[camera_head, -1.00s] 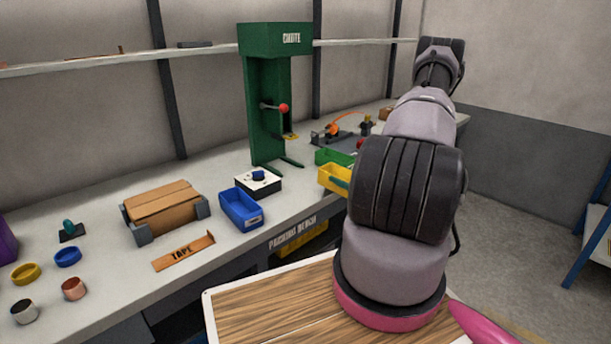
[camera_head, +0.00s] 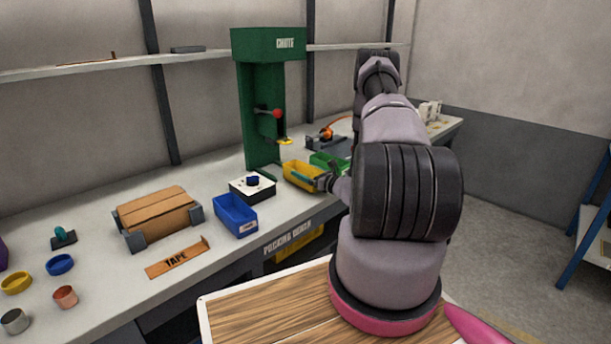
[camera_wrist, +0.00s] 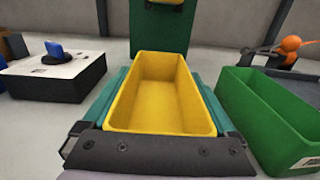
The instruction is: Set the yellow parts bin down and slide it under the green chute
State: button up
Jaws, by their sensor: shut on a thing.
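The yellow parts bin (camera_head: 296,171) is upright and empty, at the bench top just right of the green chute's base. Whether it touches the bench is hard to tell. My gripper (camera_head: 321,182) is shut on the bin from its right end. In the wrist view the yellow bin (camera_wrist: 160,105) sits between teal fingers along its two long sides. The green chute (camera_head: 262,110) is a tall column with an overhanging head and a red-knobbed lever. Its column (camera_wrist: 160,32) rises behind the bin's far end in the wrist view.
A green bin (camera_wrist: 265,115) stands close on the bin's right. A white-topped black box with a blue knob (camera_head: 252,188) stands on the left, with a blue bin (camera_head: 235,215) nearer the front edge. An orange-topped device (camera_head: 325,138) sits behind. The packing bench (camera_head: 100,270) has bare patches.

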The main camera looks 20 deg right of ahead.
jog(key=shift+f, duration=0.55)
jog(key=shift+f, duration=0.1)
jog(key=o, duration=1.1)
jog(key=shift+c, duration=0.2)
